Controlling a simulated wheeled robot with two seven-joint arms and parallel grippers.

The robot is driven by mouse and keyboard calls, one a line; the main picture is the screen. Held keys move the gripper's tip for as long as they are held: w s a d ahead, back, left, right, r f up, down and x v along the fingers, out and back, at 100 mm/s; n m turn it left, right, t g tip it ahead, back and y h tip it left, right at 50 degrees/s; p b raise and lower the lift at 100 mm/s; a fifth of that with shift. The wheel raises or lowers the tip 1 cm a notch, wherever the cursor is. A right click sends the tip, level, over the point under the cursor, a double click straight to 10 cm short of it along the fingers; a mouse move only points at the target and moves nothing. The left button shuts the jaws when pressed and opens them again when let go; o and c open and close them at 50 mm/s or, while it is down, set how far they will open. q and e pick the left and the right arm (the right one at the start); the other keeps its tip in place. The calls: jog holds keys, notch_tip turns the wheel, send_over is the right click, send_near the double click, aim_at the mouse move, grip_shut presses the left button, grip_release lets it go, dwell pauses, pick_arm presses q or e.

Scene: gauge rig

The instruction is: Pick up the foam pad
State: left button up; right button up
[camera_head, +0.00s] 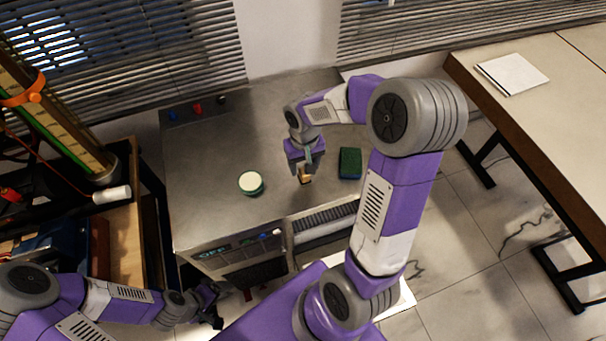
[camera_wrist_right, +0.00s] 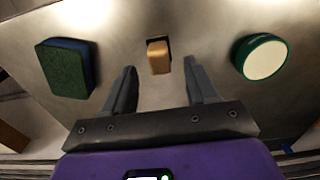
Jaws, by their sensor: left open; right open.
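A small tan block with a dark side (camera_head: 305,178) lies on the grey metal worktop. A larger block, green on top with a blue side (camera_head: 350,163), lies to its right. I cannot tell for sure which of the two is the foam pad. My right gripper (camera_head: 308,165) is open and points down just above the tan block. In the right wrist view the tan block (camera_wrist_right: 158,57) shows between and beyond the fingertips (camera_wrist_right: 160,68), with nothing gripped; the green block (camera_wrist_right: 66,70) is off to the left. My left gripper (camera_head: 211,304) is open and low, at the front left.
A round green tin with a white lid (camera_head: 251,183) stands left of the tan block. The worktop (camera_head: 205,160) is mostly clear. A shelf (camera_head: 125,235) with a white cylinder stands at left; a table (camera_head: 560,110) with paper stands at right.

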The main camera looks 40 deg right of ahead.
notch_tip(320, 180, down, 4)
jog(key=shift+s+f+b, duration=0.1)
jog(key=shift+f+b, duration=0.15)
jog(key=shift+b, duration=0.3)
jog(key=shift+c, duration=0.3)
grip_shut()
jog(key=shift+r, duration=0.1)
notch_tip(320, 180, up, 10)
jog(key=p, duration=0.2)
jog(key=shift+p, duration=0.35)
